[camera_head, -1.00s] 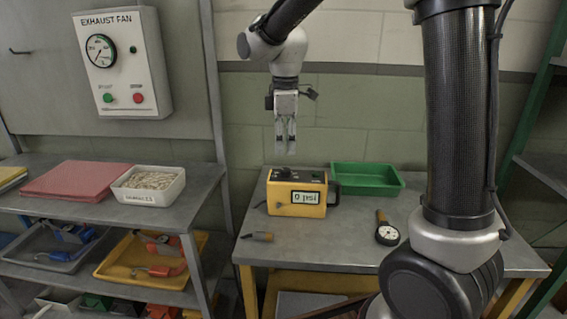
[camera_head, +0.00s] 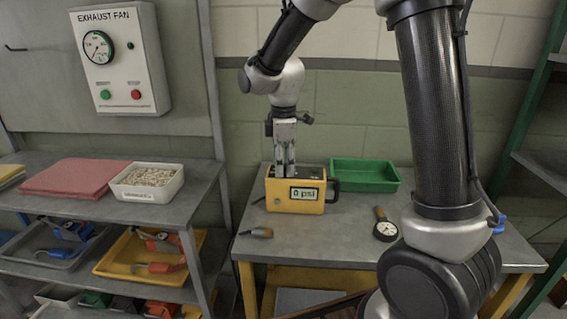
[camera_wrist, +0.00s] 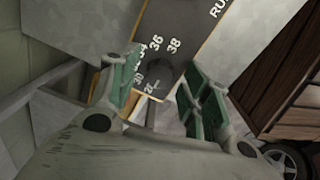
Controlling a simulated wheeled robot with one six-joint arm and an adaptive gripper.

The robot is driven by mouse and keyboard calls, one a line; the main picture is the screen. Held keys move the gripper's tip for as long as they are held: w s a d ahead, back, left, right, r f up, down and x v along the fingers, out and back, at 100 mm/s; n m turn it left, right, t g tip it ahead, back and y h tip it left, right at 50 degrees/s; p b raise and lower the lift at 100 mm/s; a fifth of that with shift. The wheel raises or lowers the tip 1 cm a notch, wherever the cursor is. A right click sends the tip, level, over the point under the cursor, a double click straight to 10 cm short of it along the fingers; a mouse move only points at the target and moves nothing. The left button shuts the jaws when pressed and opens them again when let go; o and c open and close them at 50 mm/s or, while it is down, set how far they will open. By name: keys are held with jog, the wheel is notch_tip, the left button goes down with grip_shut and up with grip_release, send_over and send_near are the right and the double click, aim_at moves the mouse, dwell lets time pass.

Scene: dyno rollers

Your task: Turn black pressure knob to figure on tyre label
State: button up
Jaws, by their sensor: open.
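The yellow inflator box (camera_head: 318,208) stands on the right-hand bench, its display reading "0 psi". Its dark top panel shows in the wrist view (camera_wrist: 196,24) with white numbers such as 36 and 38. The black knob (camera_wrist: 158,76) appears as a dark round shape beside these numbers; its pointer direction is not clear. My gripper (camera_head: 285,172) points down over the box top. Its green-padded fingers (camera_wrist: 163,82) are open on either side of the knob, and I cannot tell whether they touch it. No tyre label is readable.
A green tray (camera_head: 365,175) stands behind and right of the box. The exhaust fan panel (camera_head: 120,60) hangs at left. A wheel (camera_wrist: 291,163) shows at the wrist view's corner.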

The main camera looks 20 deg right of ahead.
grip_shut()
jog(key=m, duration=0.3)
jog(key=shift+m, duration=0.4)
jog(key=m, duration=0.3)
jog(key=shift+m, duration=0.3)
jog(key=m, duration=0.6)
jog(key=shift+m, duration=0.4)
